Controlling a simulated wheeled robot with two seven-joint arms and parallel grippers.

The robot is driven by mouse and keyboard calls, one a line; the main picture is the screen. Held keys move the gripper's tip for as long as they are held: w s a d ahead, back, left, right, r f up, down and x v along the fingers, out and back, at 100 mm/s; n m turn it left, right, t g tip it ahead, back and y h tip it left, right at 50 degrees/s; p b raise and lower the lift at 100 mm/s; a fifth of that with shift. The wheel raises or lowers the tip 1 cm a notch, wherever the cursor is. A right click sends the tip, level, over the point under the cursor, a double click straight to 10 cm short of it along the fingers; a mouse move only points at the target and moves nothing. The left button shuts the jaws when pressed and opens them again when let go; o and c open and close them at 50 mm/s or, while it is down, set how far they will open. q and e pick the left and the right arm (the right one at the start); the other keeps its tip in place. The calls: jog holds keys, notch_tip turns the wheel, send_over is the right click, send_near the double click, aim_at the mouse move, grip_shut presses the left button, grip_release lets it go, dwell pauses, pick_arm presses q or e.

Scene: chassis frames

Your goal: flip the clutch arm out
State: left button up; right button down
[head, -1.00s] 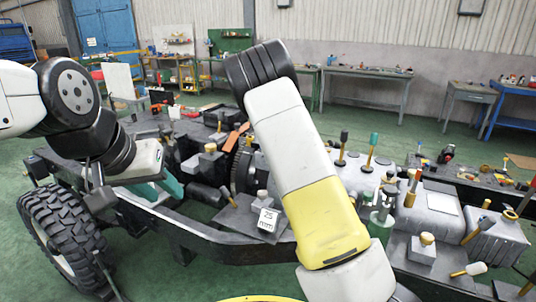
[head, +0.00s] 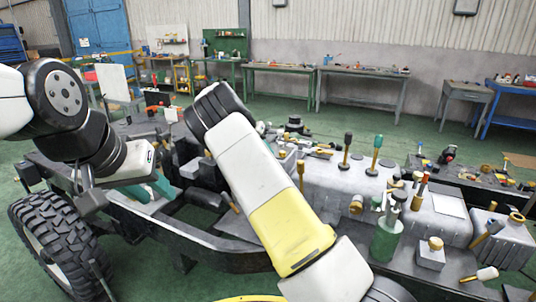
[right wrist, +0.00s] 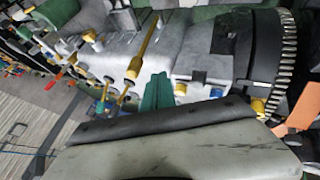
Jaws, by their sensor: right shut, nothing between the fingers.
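I cannot tell for certain which part is the clutch arm. In the right wrist view a toothed ring (right wrist: 286,62) on a dark bell housing stands at the right, beside the grey engine and gearbox casing (right wrist: 190,45). A small yellow knob (right wrist: 258,107) is low by the ring. A yellow rod (right wrist: 146,45) stands beyond my fingers. My right gripper (right wrist: 158,88) is shut and empty, its teal fingertips over the casing. My right arm hides it in the head view. My left gripper (head: 148,188) is at the left, its teal fingers apart, over the frame.
The dark chassis frame (head: 215,248) spans the foreground, with a large tyre (head: 62,235) at left. Upright levers (head: 375,150), a green bottle-like part (head: 386,238) and a grey tank (head: 500,245) crowd the right. Workbenches (head: 360,85) line the back wall.

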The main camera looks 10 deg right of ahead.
jog(key=d+f, duration=0.6)
jog(key=d, duration=0.2)
jog(key=shift+d, duration=0.35)
jog(key=shift+s, duration=0.15)
